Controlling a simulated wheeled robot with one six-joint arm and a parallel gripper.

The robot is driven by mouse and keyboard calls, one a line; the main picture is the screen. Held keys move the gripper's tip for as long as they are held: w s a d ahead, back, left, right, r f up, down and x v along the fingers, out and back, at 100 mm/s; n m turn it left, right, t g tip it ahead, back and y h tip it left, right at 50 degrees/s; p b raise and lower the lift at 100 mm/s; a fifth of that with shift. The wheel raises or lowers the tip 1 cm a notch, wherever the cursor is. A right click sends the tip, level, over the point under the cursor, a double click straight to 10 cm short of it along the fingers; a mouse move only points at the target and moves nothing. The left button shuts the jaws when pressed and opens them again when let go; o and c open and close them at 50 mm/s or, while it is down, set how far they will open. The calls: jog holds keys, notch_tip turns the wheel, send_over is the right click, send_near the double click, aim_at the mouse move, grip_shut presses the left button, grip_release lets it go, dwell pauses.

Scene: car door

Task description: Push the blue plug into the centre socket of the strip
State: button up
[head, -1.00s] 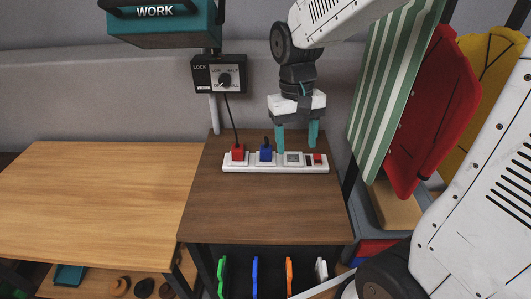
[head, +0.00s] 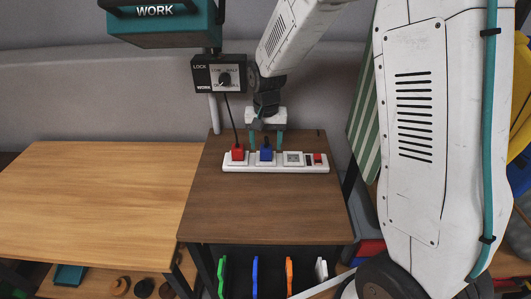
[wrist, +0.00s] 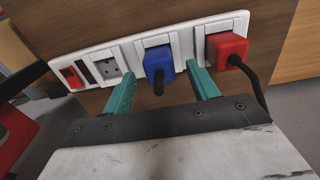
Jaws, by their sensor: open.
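The white strip (head: 282,169) lies on the dark wooden tabletop and also shows in the wrist view (wrist: 186,45). The blue plug (head: 266,155) sits at its centre socket, upright, with a dark stub on top; in the wrist view the plug (wrist: 157,63) stands proud of the socket frame. I cannot tell how deep it sits. My gripper (head: 266,146) is open over it. In the wrist view the teal fingers (wrist: 160,78) are on either side of the blue plug, with a gap to each side.
A red plug (head: 238,154) with a black cord is in the socket beside it. The other end socket (head: 292,158) is empty, next to a red switch (head: 318,158). A lock box (head: 219,74) stands behind. The front tabletop is clear.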

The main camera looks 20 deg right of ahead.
jog(key=shift+f, duration=1.25)
jog(key=c, duration=1.2)
jog(key=shift+o, duration=0.2)
jog(key=shift+r, duration=0.1)
